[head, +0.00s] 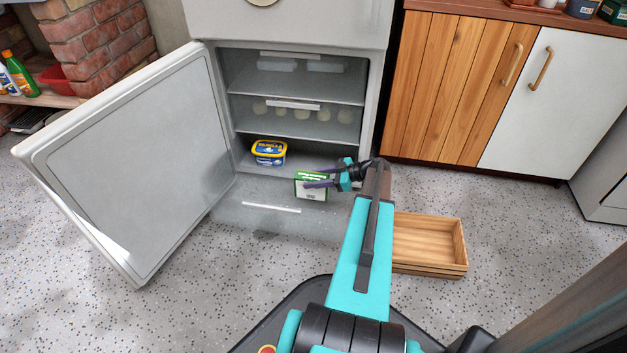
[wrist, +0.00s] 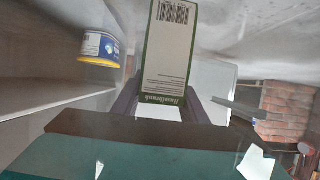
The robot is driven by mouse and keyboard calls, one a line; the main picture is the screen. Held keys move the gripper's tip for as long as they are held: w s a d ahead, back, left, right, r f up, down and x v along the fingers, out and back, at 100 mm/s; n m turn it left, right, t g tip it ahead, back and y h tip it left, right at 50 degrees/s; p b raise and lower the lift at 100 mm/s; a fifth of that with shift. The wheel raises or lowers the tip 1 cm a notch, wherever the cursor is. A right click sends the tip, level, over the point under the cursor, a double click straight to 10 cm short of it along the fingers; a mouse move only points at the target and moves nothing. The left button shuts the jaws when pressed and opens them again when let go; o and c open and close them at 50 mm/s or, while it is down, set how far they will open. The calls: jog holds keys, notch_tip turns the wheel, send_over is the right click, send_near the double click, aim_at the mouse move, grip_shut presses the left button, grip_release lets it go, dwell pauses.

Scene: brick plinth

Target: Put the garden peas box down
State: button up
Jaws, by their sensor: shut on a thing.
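The garden peas box (head: 311,191) is a white and green carton at the front of the open fridge's lowest shelf. In the wrist view the box (wrist: 167,62) shows a white side with a barcode and green edges. My gripper (head: 322,178) is shut on it from the right, with a dark finger on each side in the wrist view. The box looks upright in the head view. I cannot tell whether its bottom touches a surface.
A blue and yellow tub (head: 268,152) stands on the lowest shelf (head: 245,163), left of the box. Eggs or similar pale round things sit on the shelf above. The fridge door (head: 135,155) stands open at left. A wooden crate (head: 430,268) lies on the floor at right.

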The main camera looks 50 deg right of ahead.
jog(key=shift+f+b, duration=0.35)
jog(key=shift+f, duration=0.05)
jog(key=o, duration=1.4)
jog(key=shift+f, duration=0.2)
jog(key=shift+r, duration=0.25)
jog(key=shift+r+p, duration=0.4)
jog(key=shift+p, duration=0.25)
jog(key=p+v, duration=0.5)
jog(key=v, duration=0.7)
jog(key=shift+r, duration=0.15)
jog(key=shift+r, duration=0.1)
